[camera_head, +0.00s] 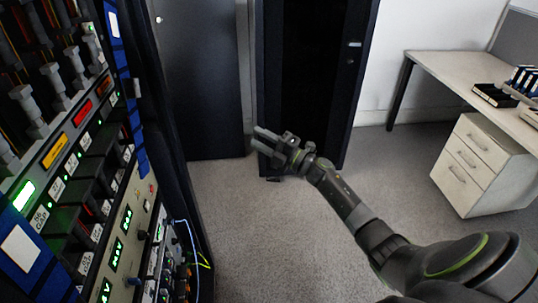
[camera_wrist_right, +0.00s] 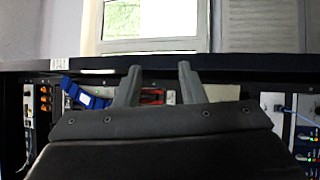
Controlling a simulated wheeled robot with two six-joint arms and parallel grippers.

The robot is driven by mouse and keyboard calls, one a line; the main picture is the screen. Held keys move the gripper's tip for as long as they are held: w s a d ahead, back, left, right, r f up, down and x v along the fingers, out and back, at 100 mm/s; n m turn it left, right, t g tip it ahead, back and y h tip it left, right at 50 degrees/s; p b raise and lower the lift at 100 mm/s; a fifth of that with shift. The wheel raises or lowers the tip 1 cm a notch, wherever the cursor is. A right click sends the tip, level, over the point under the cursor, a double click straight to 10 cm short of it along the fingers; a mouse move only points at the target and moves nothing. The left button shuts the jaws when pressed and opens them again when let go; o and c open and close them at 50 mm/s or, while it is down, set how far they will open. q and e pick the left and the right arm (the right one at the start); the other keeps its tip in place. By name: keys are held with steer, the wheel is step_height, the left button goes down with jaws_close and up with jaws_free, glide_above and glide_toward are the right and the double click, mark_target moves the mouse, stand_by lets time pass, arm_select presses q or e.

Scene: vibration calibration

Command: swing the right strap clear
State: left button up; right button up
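A blue strap (camera_head: 124,85) with a white patch near its top runs down the right edge of the rack front in the head view. Another blue strip with a white patch (camera_head: 22,246) crosses the lower left of the rack. In the right wrist view a blue strap (camera_wrist_right: 70,88) with a white patch slants left of the fingers; I cannot tell which strap it is. My right gripper (camera_head: 259,139) is out over the floor, right of the rack and apart from the straps. Its fingers (camera_wrist_right: 160,68) are spread with nothing between them. My left gripper is out of view.
The equipment rack (camera_head: 60,145) fills the left side, with levers and lit displays. Thin cables (camera_head: 193,245) hang at its lower right. A dark cabinet (camera_head: 305,80) stands behind my gripper. A desk (camera_head: 440,68) with drawers stands right. Grey carpet (camera_head: 250,225) is open between.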

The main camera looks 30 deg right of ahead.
step_height(320, 180, down, 6)
steer(key=d+m+h, duration=0.2)
steer(key=m, duration=0.1)
steer(key=shift+s+m+t+h, duration=0.3)
steer(key=shift+s+m+h, duration=0.1)
steer(key=shift+s, duration=0.05)
